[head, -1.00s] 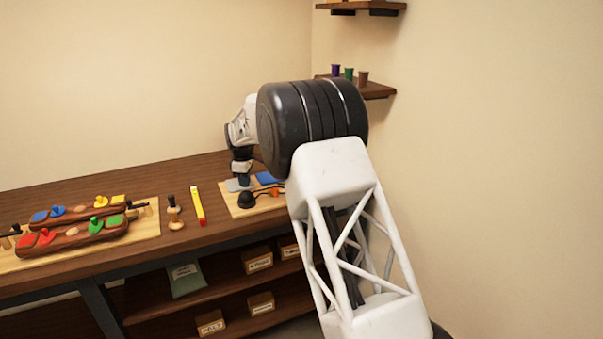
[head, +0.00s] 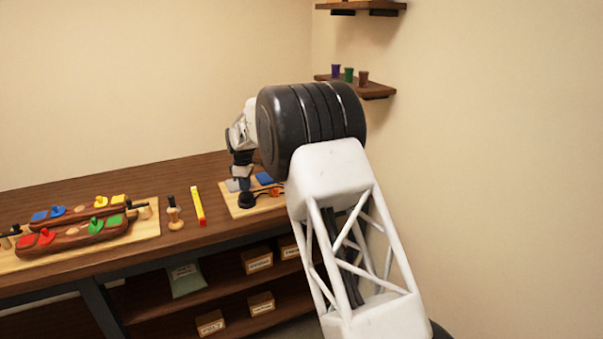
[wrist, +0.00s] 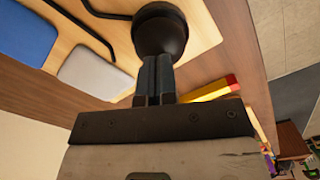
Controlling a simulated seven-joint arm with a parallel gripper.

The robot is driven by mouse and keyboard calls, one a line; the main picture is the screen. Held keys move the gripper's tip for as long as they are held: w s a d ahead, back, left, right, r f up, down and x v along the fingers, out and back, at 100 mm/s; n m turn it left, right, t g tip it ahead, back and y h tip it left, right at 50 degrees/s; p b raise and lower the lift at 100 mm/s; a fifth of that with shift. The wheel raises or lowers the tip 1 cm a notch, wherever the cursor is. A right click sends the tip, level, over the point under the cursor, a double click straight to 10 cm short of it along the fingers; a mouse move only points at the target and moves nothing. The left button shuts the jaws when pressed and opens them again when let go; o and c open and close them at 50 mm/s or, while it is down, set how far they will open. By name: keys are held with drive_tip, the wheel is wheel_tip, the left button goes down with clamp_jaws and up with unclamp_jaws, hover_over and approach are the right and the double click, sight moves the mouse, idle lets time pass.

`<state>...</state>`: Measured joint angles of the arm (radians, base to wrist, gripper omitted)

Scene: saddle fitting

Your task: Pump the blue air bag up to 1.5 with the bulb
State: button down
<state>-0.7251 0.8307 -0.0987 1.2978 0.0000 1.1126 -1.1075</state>
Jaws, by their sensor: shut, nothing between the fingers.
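The black bulb (head: 246,202) stands on the light board at the right end of the bench. It also shows large in the wrist view (wrist: 161,32). My gripper (wrist: 155,62) is shut and empty, its fingertips at the bulb; whether they touch or press it I cannot tell. In the head view my gripper (head: 245,187) is just above the bulb. The blue air bag (head: 265,179) lies flat behind the bulb and shows at the left of the wrist view (wrist: 26,40). I can make out no pressure reading.
A grey pad (wrist: 92,72) lies beside the blue bag. Black tubing (wrist: 75,18) runs over the board. A small orange part (head: 276,191) is right of the bulb.

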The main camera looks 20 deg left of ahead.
drive_tip(key=shift+f, duration=1.3)
drive_tip(key=shift+r, duration=2.05)
drive_tip(key=shift+f, duration=0.75)
